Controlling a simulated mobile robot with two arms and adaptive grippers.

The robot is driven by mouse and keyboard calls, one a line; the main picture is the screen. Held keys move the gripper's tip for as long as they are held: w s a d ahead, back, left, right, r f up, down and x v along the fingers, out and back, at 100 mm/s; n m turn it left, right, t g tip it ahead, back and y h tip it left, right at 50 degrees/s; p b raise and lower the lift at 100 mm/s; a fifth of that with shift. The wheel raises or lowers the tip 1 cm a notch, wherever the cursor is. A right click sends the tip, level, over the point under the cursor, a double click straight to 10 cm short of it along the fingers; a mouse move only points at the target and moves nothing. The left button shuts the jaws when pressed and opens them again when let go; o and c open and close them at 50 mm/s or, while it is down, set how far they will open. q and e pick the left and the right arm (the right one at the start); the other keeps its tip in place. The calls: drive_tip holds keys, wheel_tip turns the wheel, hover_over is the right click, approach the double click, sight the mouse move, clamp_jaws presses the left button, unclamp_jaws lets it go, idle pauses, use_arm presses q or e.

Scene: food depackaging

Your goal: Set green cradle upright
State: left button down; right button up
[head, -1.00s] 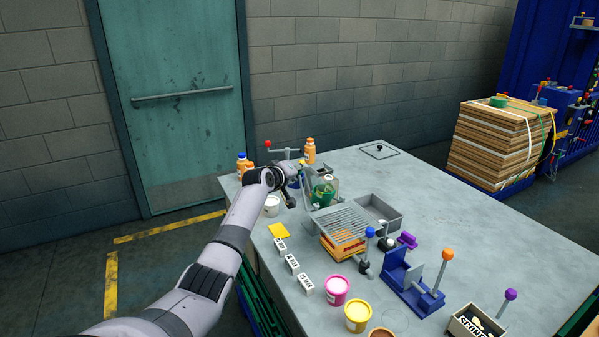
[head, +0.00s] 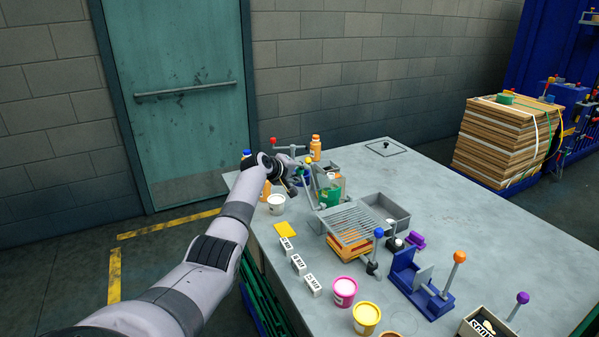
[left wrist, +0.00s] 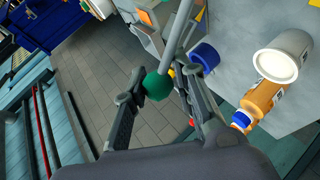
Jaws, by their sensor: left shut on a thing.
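The green cradle (head: 329,197) stands near the far left of the table, beside the metal grate. Much of it is small in the head view, and a pale round top shows just above the green part. My left gripper (head: 293,186) is to the left of the cradle, with its arm across the table's left edge. In the left wrist view its fingers (left wrist: 160,82) are shut on a green ball knob (left wrist: 158,87) at the end of a grey rod (left wrist: 180,30). Where the rod joins the cradle is not clear. My right gripper is not in view.
A white tub (head: 276,205) and an orange bottle (left wrist: 263,94) stand close by. A blue ring-like part (left wrist: 205,57) is near the right finger. The grate (head: 350,222), a grey bin (head: 396,216) and red-knob lever (head: 273,141) surround the area.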

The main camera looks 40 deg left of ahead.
use_arm(q)
drive_tip(key=shift+d, duration=0.1)
idle(0.3)
drive_tip(key=c, duration=1.4)
unclamp_jaws()
drive_tip(key=shift+w, duration=0.15)
drive_tip(key=shift+o, duration=0.2)
drive_tip(key=shift+s+r, duration=0.3)
drive_tip(key=shift+s, duration=0.35)
drive_tip(key=v, duration=1)
drive_tip(key=shift+s+r, duration=0.2)
drive_tip(key=shift+s, duration=0.1)
drive_tip(key=shift+d+f, duration=0.1)
